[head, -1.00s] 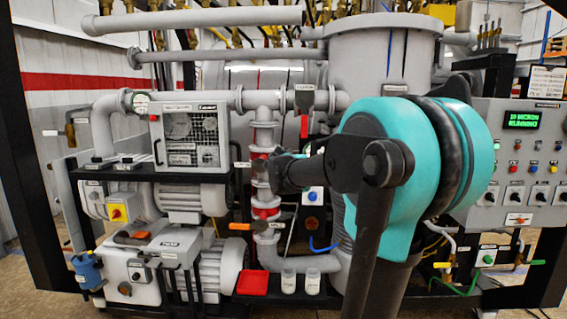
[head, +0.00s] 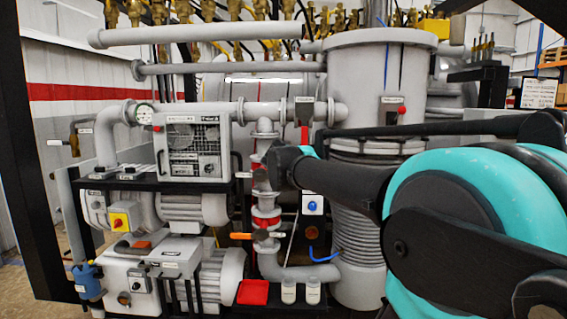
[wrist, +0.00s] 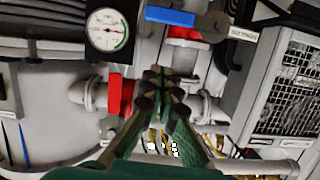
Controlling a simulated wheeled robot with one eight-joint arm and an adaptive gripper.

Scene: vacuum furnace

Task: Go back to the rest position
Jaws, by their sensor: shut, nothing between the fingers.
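My gripper (wrist: 163,78) shows in the wrist view with its two green, dark-jointed fingers brought together and nothing between them. Around the fingers in that view are a red valve handle (wrist: 120,96), a blue handle (wrist: 170,16) and a round white dial gauge (wrist: 106,29). I cannot judge how far the fingertips are from them. In the head view my teal and black arm fills the lower right and reaches left across the front of the grey furnace cylinder (head: 372,110). The fingers cannot be made out there.
A pump box with a vented front (head: 193,147) stands at left above the motors. A red tray (head: 253,292) and two small white jars lie low in front. Pipes and a red-banded vertical pipe (head: 266,195) crowd the middle. A black frame post (head: 32,180) is at left.

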